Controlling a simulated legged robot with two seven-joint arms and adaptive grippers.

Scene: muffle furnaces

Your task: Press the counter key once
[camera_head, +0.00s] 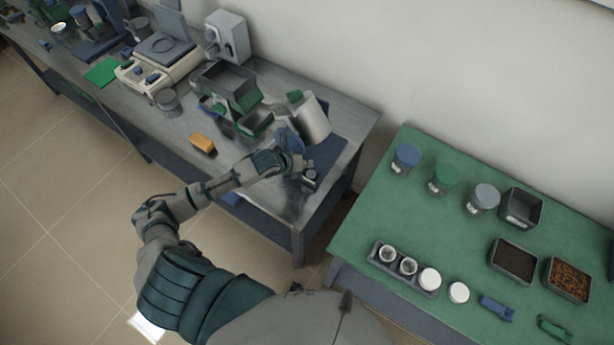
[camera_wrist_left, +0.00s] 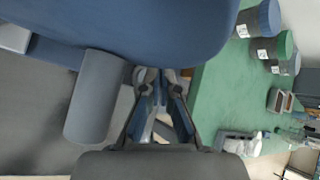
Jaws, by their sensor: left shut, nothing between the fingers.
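A small dark device with a pale face (camera_head: 310,178), apparently the counter, sits near the right front corner of the steel bench. Its key is too small to make out. My left gripper (camera_head: 299,167) is right beside or over this device; I cannot tell whether they touch. In the left wrist view the gripper's fingers (camera_wrist_left: 160,78) are shut and hold nothing. The counter is not clearly seen in that view. My right gripper is in neither view.
A green-grey box device (camera_head: 231,88) and an orange block (camera_head: 202,144) are further left on the bench. The green table (camera_head: 381,222) with jars and trays stands to the right, across a gap.

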